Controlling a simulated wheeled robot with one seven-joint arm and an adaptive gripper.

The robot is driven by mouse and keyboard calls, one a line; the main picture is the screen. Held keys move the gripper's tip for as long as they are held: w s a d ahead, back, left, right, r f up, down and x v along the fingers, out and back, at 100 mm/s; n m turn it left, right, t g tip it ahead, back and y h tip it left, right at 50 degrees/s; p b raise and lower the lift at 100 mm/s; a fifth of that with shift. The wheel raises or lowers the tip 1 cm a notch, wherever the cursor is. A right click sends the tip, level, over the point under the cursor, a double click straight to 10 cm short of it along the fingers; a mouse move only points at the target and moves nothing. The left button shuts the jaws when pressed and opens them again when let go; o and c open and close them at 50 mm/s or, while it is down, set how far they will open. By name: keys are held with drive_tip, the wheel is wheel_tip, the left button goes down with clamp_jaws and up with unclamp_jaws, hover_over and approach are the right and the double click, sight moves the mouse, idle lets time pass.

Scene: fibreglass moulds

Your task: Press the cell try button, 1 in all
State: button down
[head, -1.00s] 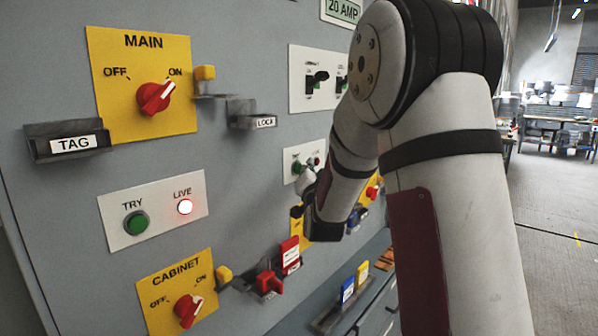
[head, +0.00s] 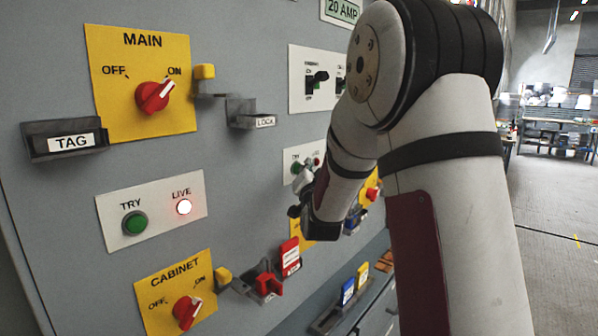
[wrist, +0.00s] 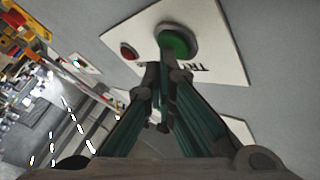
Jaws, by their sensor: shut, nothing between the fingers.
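The far white TRY panel (head: 291,155) carries a green button (head: 296,167) and a small red lamp (head: 317,161), partly behind my arm in the head view. In the wrist view the green button (wrist: 177,42) stands large at the top, beside the red lamp (wrist: 129,51) on the white plate (wrist: 217,55), with its TRY lettering upside down. My gripper (wrist: 163,74) is shut and empty, its fingertips just below the button in the wrist view. I cannot tell whether they touch it. In the head view my gripper (head: 302,190) is small and partly hidden by my wrist.
A nearer panel has another green TRY button (head: 135,223) and a lit LIVE lamp (head: 183,207). MAIN (head: 153,97) and CABINET (head: 187,312) red knobs, a tag holder (head: 66,140) and a lock holder (head: 250,120) project from the grey cabinet. Open floor lies right.

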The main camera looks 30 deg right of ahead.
idle(0.4)
drive_tip(key=shift+s+d, duration=0.3)
drive_tip(key=shift+s, duration=0.45)
drive_tip(key=s, duration=0.1)
drive_tip(key=s+d, duration=0.1)
drive_tip(key=s, duration=0.2)
drive_tip(key=shift+s+d, duration=0.3)
drive_tip(key=shift+s, duration=0.1)
idle(0.6)
